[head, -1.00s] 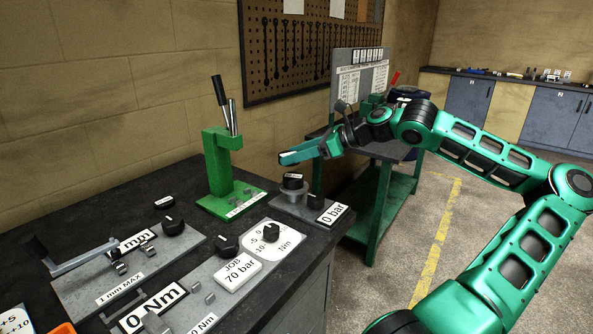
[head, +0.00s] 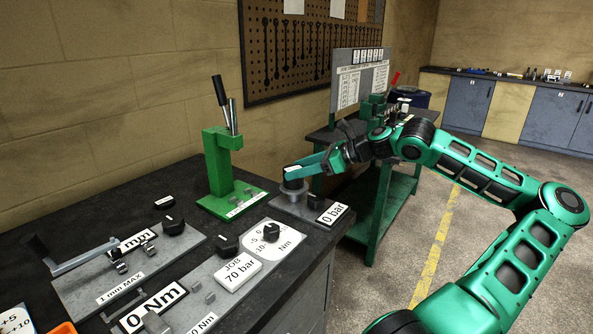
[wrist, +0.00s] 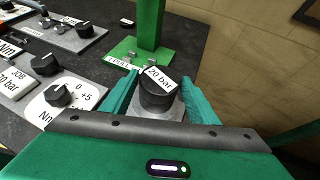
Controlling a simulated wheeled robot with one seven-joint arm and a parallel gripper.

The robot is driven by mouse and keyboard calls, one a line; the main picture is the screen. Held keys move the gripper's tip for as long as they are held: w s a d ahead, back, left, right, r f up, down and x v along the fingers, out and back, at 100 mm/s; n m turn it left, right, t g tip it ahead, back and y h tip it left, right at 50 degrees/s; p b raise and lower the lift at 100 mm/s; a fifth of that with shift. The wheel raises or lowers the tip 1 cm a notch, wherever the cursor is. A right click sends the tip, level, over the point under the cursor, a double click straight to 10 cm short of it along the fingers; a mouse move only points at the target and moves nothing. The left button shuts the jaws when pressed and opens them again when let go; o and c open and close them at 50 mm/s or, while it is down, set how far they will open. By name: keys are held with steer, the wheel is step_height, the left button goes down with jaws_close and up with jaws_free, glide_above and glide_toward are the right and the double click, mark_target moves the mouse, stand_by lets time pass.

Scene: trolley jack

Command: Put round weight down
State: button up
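The round weight (wrist: 158,94) is a black cylinder with a white "20 bar" label on top. It stands upright on a round grey post (wrist: 158,111) fixed to a grey plate at the bench's right edge. In the head view, the weight (head: 293,184) shows only in part below my fingers. My gripper (head: 296,172) is down at the weight. In the wrist view, the green fingers of my gripper (wrist: 158,92) lie on either side of it. I cannot tell whether they touch it or leave a thin gap.
A green press (head: 222,165) with a lever stands behind and left. A "0 bar" display (head: 333,214) sits just right of the post. Panels with black knobs (head: 227,243) fill the bench front. A green trolley (head: 385,200) stands beyond the bench's right edge.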

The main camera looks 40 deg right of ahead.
steer(key=shift+o, duration=0.9)
steer(key=shift+d+r, duration=0.1)
steer(key=shift+r, duration=0.05)
steer(key=v, duration=1.2)
